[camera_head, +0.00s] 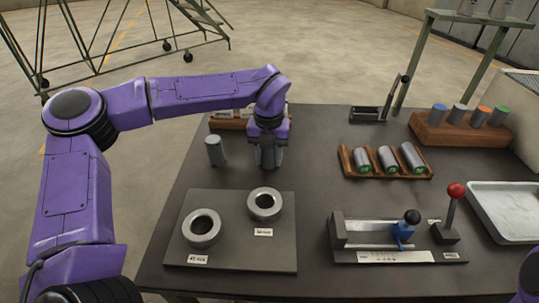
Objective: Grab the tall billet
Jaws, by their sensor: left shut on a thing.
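My left gripper (268,158) points down over the back left of the dark table, in front of a wooden rack. It is shut on a grey billet, which its fingers mostly hide. I cannot tell that billet's height, or whether it touches the table. Another grey billet (214,151) stands upright on the table just left of the gripper, apart from it. My right gripper is out of view.
A plate (230,256) with two ring-shaped sockets lies in front. Three billets lie in a wooden tray (348,164). Capped cylinders stand in a wooden block (450,132). A lever fixture (370,234) and a pale tray (508,211) are at right.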

